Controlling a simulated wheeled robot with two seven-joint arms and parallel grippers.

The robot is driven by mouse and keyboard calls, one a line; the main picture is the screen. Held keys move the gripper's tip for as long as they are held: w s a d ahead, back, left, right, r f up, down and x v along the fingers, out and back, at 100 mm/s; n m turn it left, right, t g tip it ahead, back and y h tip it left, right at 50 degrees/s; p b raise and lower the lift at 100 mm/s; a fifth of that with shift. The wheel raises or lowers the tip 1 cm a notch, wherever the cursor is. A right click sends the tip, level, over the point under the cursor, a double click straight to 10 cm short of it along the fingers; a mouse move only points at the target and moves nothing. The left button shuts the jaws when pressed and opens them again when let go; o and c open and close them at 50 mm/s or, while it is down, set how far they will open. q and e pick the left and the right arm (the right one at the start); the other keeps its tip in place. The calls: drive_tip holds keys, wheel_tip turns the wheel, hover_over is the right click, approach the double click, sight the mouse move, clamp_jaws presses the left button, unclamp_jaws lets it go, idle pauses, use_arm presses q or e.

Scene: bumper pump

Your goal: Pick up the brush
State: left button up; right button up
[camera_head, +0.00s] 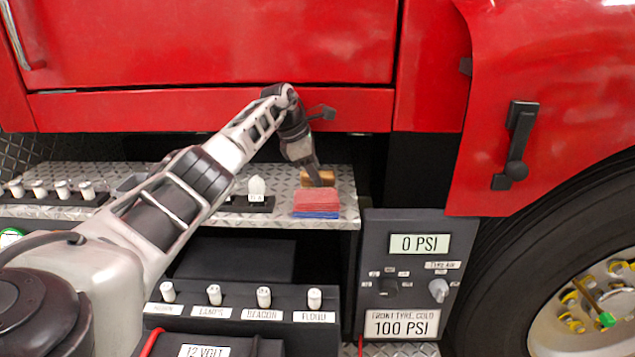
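A small brown, wood-coloured block (319,178), which looks like the brush, sits on the diamond-plate step just behind a red and blue stack (316,203). Its bristles cannot be made out. My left gripper (316,176) reaches down to the brown block from above, its dark fingers in front of and over part of it. The fingers overlap in this view, so I cannot tell whether they are open or closed on the block. My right gripper is not in view.
The diamond-plate step (345,190) runs below the red truck body (215,45). A switch row (62,190) and a white bulb-like knob (256,187) stand on it. A gauge panel (405,290), a labelled switch box (240,302) and a large tyre (535,260) are nearby.

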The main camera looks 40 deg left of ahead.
sight(322, 172)
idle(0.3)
use_arm(q)
drive_tip(key=shift+r, duration=0.55)
drive_tip(key=shift+c, duration=0.6)
wheel_tip(322, 172, up, 2)
drive_tip(key=shift+r, duration=0.15)
drive_tip(key=s+r+b, duration=0.1)
drive_tip(key=s+r, duration=0.3)
drive_tip(key=s, duration=0.3)
drive_tip(key=s+a+r+b, duration=0.1)
drive_tip(key=s+r, duration=0.4)
drive_tip(key=s, duration=0.2)
drive_tip(key=shift+r, duration=0.3)
